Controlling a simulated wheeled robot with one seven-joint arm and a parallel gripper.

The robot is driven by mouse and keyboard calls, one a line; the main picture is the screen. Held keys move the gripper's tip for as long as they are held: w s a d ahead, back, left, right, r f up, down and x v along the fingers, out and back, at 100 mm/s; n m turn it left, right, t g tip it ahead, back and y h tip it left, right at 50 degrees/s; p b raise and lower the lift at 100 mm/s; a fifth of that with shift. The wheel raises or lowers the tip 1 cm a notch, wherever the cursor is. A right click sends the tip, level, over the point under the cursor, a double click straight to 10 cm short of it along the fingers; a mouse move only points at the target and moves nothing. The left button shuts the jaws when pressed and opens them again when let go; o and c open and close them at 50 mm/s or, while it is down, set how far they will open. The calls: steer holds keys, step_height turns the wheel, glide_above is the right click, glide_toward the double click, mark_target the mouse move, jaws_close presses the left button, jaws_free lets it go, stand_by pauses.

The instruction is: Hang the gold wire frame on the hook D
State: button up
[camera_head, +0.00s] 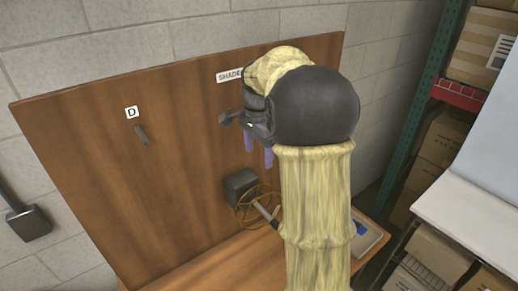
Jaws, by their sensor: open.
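The gold wire frame (239,213) is a set of thin looped wires low in front of the wooden board, by a dark grey block. My arm covers part of its right side. Hook D (142,135) is a dark peg on the left part of the board, under a white label marked D (132,112); nothing hangs on it. My gripper (259,152) has two purple fingers, apart and pointing down. It is empty and appears above the wire frame in the picture, to the right of hook D.
The wooden board (75,150) stands upright behind a wooden bench top (205,268). A dark grey block (240,184) is beside the wire frame. A partly covered "SHADE" label (229,75) is behind my arm. Shelving with boxes (445,145) and a white surface (470,215) are at right.

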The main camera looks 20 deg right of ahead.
mark_target(259, 191)
steer(key=shift+f, duration=0.1)
step_height(259, 191, down, 17)
steer(key=p, duration=0.4)
steer(key=shift+f, duration=0.1)
stand_by(0.5)
steer(key=shift+c, duration=0.4)
steer(key=c, duration=1.1)
steer(key=shift+s, duration=0.1)
steer(key=shift+s+d+b, duration=0.35)
steer(key=shift+s+d, duration=0.1)
steer(key=shift+s, duration=2)
steer(key=shift+s+d+b, duration=0.3)
steer(key=shift+s+d, duration=0.2)
steer(key=shift+s, duration=1.9)
steer(key=shift+s+d+b, duration=0.35)
steer(key=shift+s+d, duration=0.1)
steer(key=shift+s, duration=2)
